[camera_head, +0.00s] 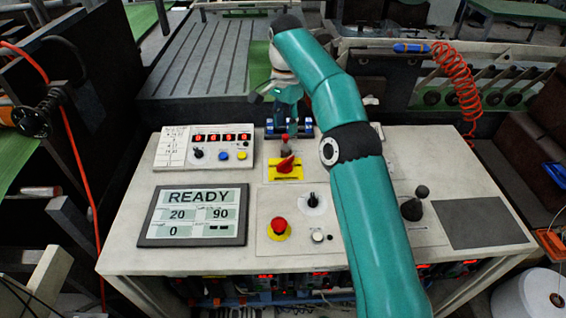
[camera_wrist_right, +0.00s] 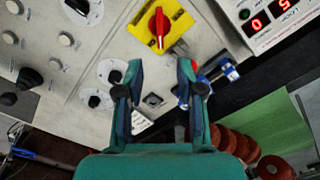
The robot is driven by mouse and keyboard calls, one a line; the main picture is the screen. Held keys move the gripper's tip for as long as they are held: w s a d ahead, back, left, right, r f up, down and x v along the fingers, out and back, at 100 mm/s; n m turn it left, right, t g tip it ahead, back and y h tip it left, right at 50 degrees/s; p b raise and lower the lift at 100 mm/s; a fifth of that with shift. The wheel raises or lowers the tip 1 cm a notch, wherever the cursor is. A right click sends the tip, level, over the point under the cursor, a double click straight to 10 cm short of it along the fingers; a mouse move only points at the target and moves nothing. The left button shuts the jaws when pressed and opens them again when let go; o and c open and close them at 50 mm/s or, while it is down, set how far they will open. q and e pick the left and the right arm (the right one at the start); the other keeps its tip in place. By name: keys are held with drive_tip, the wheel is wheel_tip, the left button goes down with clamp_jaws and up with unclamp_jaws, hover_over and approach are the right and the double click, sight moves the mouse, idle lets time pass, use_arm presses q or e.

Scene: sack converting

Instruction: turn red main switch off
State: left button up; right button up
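The red main switch (camera_head: 286,164) is a red rotary handle on a yellow square plate, on the console top just left of my right arm. Its handle slants a little in the head view. In the wrist view the switch (camera_wrist_right: 158,24) is at the top middle, beyond the fingertips, fully visible. My right gripper (camera_head: 287,128) hangs above the back part of the console, behind the switch and apart from it. In the wrist view the right gripper (camera_wrist_right: 160,75) has its two fingers spread with nothing between them. My left gripper is not in view.
A red mushroom button (camera_head: 279,227) and a black selector knob (camera_head: 312,199) stand in front of the switch. A display reading READY (camera_head: 198,212) and a panel with red digits (camera_head: 205,147) are to the left. A black joystick (camera_head: 414,205) stands right of my arm.

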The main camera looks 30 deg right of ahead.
sight(285, 161)
wheel_tip(285, 161, down, 12)
drive_tip(key=shift+r+b, duration=0.1)
drive_tip(key=shift+b, duration=0.8)
drive_tip(key=shift+f, duration=0.7)
drive_tip(key=shift+c, duration=0.3)
drive_tip(key=shift+a, duration=0.1)
clamp_jaws()
